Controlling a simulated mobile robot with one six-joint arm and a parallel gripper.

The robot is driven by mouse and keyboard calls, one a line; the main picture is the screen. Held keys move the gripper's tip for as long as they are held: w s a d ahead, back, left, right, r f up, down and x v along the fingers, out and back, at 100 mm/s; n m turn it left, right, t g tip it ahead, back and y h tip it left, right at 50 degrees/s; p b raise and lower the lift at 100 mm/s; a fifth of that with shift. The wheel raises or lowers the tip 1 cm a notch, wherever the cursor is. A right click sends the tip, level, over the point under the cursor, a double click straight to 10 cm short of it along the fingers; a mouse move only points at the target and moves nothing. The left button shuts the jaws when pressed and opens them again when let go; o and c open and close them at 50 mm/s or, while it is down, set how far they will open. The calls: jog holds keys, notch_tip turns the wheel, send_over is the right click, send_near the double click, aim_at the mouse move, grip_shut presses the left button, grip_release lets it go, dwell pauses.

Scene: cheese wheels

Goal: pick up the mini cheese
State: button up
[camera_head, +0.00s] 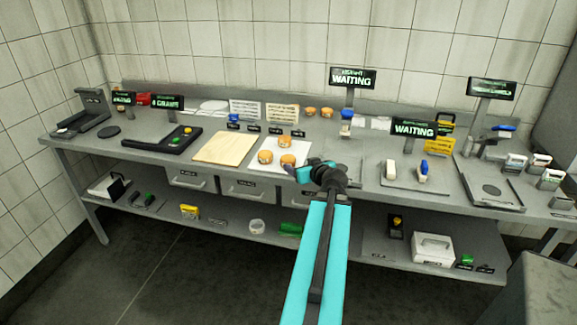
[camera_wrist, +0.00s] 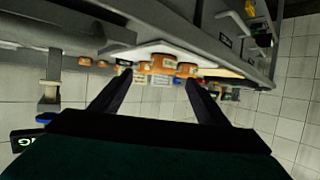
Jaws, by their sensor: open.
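Three small orange cheese wheels with pale labels sit on a white board (camera_head: 299,149) near the table's front edge: one at the back (camera_head: 287,143), one at the left (camera_head: 265,157), one at the front right (camera_head: 287,160). My gripper (camera_head: 298,169) is just in front of and right of the front right wheel, apart from it as far as I can tell. In the wrist view, which is turned over, my gripper (camera_wrist: 160,82) is open and empty, with the orange wheels (camera_wrist: 164,62) beyond the fingertips. Which wheel is the mini cheese I cannot tell.
Two more orange wheels (camera_head: 318,112) stand at the back of the table. A wooden board (camera_head: 223,147) lies left of the white board. Card stands (camera_head: 282,113) and small black labels are behind. A grey tray (camera_head: 400,178) with small items lies to the right.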

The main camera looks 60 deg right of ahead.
aim_at(291, 161)
jog(key=p+x, duration=0.1)
jog(key=x, duration=0.3)
jog(key=shift+w+d+p, duration=0.1)
jog(key=shift+p, duration=0.2)
jog(key=shift+x, duration=0.8)
jog(key=shift+w+a+p+x, duration=0.1)
jog(key=shift+a+p+x, duration=0.05)
jog(key=shift+p+x, duration=0.65)
jog(key=shift+w+a+p+x, duration=0.15)
jog(key=shift+p+x, duration=0.4)
jog(key=shift+x, duration=1.2)
jog(key=c, duration=1.2)
